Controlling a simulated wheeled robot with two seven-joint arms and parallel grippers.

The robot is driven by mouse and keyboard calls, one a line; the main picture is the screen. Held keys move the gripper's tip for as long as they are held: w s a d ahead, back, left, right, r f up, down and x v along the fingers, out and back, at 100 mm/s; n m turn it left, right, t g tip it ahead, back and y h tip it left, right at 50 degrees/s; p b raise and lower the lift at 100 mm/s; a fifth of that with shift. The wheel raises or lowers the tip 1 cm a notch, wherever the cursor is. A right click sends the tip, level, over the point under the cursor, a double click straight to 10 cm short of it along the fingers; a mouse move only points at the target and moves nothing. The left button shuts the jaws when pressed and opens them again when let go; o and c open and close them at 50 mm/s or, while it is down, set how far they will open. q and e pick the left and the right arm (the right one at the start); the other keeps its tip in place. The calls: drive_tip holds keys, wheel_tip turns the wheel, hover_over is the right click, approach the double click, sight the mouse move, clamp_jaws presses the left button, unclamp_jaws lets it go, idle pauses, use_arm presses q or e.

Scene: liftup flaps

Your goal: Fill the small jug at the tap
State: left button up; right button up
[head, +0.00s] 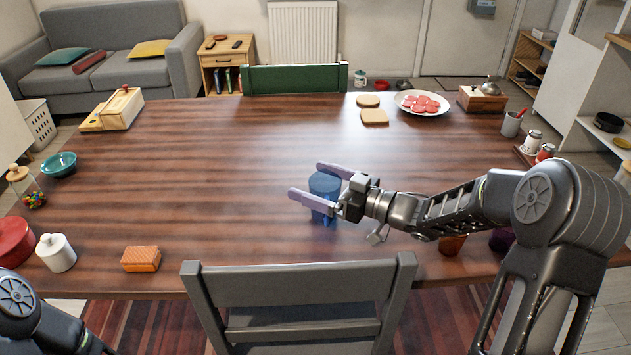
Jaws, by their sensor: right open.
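A small blue vessel (324,184), which looks like the jug, stands upright on the wooden table right of its middle. No handle or spout can be made out on it. My right gripper (305,180) is open around it, one pale purple finger on the far side and the other crossing in front of its near side. Part of the vessel is hidden by the near finger. Of my left arm only a part shows at the bottom left corner; its gripper is out of view. No tap shows in this view.
A grey chair (300,300) stands at the near edge, a green chair (295,78) at the far edge. An orange box (141,259), a white jar (56,253) and a red pot (14,241) stand front left. A plate (408,104) lies far right. The table's middle left is clear.

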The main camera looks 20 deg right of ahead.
drive_tip(key=shift+d+r, duration=0.1)
drive_tip(key=shift+r, duration=0.05)
drive_tip(key=v, duration=1.2)
idle(0.3)
